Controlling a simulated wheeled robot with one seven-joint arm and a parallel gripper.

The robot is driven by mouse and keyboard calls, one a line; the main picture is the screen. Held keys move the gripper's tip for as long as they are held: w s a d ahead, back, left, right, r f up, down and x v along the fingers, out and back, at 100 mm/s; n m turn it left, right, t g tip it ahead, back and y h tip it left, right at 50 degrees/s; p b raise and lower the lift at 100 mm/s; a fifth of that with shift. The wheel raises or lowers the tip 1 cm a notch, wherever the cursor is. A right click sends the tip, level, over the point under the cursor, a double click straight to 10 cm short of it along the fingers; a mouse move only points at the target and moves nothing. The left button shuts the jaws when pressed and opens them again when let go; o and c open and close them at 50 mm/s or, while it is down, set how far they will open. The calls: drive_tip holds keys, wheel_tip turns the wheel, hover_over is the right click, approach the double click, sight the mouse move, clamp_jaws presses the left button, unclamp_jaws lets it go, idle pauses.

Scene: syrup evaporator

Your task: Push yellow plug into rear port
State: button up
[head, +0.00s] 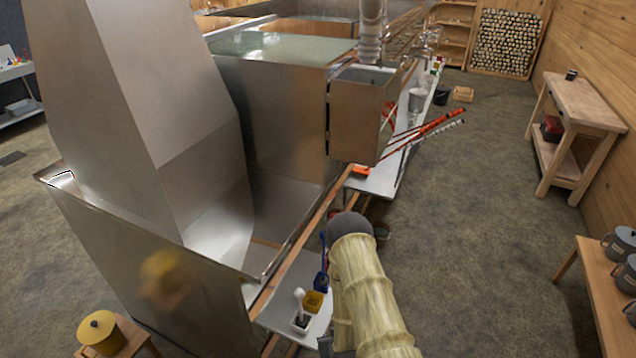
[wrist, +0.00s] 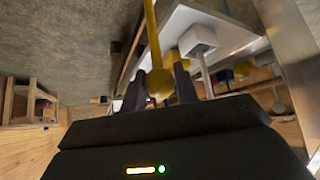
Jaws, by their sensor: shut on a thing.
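In the wrist view, my gripper (wrist: 159,86) is shut on the yellow plug (wrist: 157,80). The plug shows as a round yellow body between the two dark fingers, with a thin yellow shaft (wrist: 152,32) running up out of the top of the picture. In the head view my pale arm reaches forward beside the steel evaporator (head: 165,255), and I cannot make out the gripper or the plug there. I cannot pick out the rear port in either view.
A narrow white shelf (head: 310,332) beside the evaporator holds a yellow block (head: 314,301), a white-handled item (head: 300,310) and a blue item (head: 321,282). Red-handled tools (head: 435,124) stick out further back. A yellow pot (head: 100,331) stands front left.

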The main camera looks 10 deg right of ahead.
drive_tip(key=shift+w+a+r, duration=0.1)
drive_tip(key=shift+a, duration=0.1)
wheel_tip(320, 180, down, 13)
drive_tip(key=b, duration=1.3)
drive_tip(key=shift+w+d, duration=0.1)
drive_tip(key=shift+d, duration=0.15)
